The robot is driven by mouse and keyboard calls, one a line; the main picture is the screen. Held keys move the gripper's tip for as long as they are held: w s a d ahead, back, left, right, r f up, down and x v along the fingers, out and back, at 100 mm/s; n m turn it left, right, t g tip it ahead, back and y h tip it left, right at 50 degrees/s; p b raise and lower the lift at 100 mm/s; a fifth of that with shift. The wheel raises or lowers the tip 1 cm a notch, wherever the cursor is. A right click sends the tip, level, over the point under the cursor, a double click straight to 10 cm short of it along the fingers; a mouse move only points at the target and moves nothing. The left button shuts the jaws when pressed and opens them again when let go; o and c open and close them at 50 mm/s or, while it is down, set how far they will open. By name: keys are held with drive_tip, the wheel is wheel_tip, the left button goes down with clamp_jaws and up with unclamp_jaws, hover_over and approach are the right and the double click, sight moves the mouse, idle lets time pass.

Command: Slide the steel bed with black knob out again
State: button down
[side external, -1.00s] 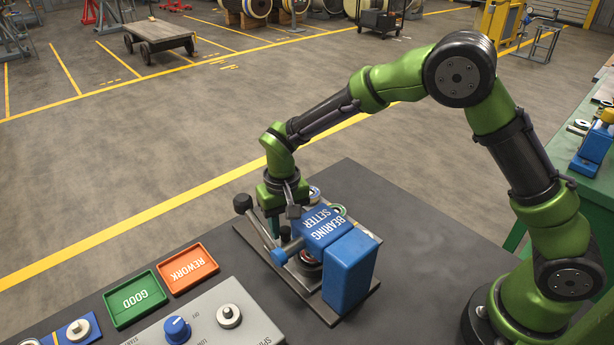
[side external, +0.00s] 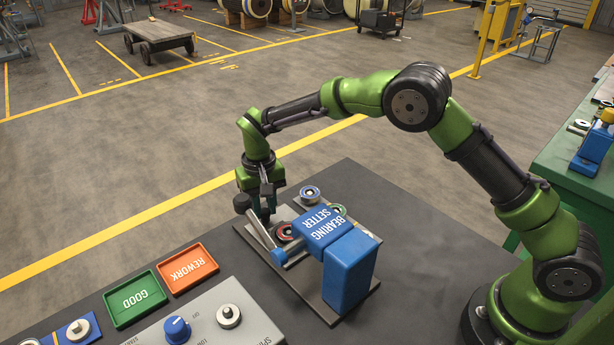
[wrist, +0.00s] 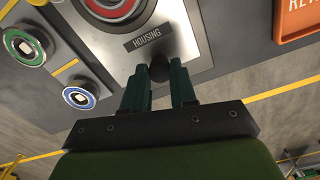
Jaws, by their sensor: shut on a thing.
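The steel bed (wrist: 196,48), marked HOUSING, fills the upper middle of the wrist view. Its black knob (wrist: 159,68) sits between the fingertips of my gripper (wrist: 160,78), which is shut on it. In the side view my gripper (side external: 265,217) is low at the far left end of the blue bearing setter (side external: 348,262). A round part with a red ring (side external: 286,231) rests on the bed, clear of the press head (side external: 322,224); it also shows in the wrist view (wrist: 116,6). The knob is mostly hidden in the side view.
A lever with a black ball (side external: 242,203) stands close beside my gripper. A blue-ringed bearing (side external: 310,192) and a green-ringed one (side external: 339,210) sit beside the setter. Green GOOD (side external: 135,300) and orange REWORK (side external: 188,269) trays lie in front. The dark table's right side is clear.

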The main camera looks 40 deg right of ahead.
drive_tip(key=shift+w, duration=1.8)
drive_tip(key=c, duration=0.9)
unclamp_jaws()
drive_tip(key=shift+r, duration=0.1)
wheel_tip(320, 180, up, 17)
